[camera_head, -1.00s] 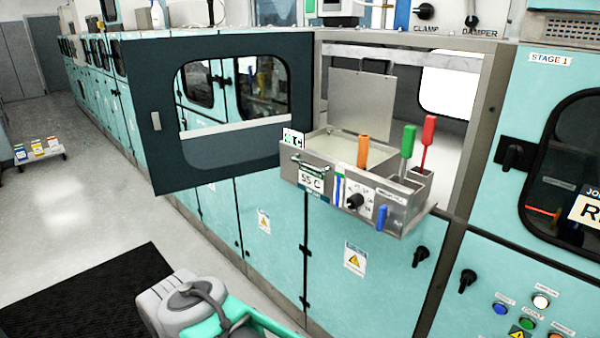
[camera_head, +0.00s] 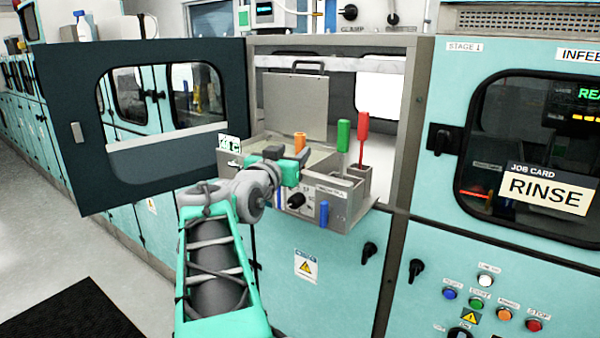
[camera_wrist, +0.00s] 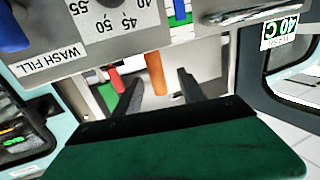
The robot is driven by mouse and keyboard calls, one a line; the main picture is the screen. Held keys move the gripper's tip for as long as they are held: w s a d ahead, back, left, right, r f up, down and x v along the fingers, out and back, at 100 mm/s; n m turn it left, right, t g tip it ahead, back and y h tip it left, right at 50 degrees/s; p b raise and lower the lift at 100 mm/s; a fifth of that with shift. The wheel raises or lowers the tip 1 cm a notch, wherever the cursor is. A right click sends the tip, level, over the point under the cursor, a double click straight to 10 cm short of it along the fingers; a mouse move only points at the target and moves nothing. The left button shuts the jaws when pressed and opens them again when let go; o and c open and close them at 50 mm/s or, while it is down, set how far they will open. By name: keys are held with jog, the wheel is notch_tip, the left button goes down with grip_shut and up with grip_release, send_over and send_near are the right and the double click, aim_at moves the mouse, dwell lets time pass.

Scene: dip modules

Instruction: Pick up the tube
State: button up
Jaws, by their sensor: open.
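An orange upright cylinder (camera_head: 299,142) stands in the steel bath unit (camera_head: 345,200). A green-handled piece (camera_head: 343,136) and a red-handled piece (camera_head: 362,125) stand upright to its right. I cannot tell for sure which one is the tube. My gripper (camera_head: 289,154) is open and empty at the front of the unit, close to the orange cylinder and hiding its lower part. In the wrist view, the orange cylinder (camera_wrist: 156,75) shows between my two fingers (camera_wrist: 160,76), apart from both as far as I can tell. The red (camera_wrist: 117,80) and green (camera_wrist: 107,97) pieces show left of it.
A dark-framed door (camera_head: 70,150) stands swung open to the left of the bay. The steel bay frame (camera_head: 408,140) rises on the right. A knob (camera_head: 296,201) and a blue lever (camera_head: 324,213) stick out of the unit's front. Bay space above the handles is clear.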

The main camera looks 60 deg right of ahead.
aim_at(299, 150)
jog(key=d+p, duration=0.1)
jog(key=d, duration=0.3)
jog(key=shift+d+f, duration=0.1)
jog(key=shift+d, duration=0.3)
jog(key=shift+a, duration=0.15)
grip_shut()
dwell(0.8)
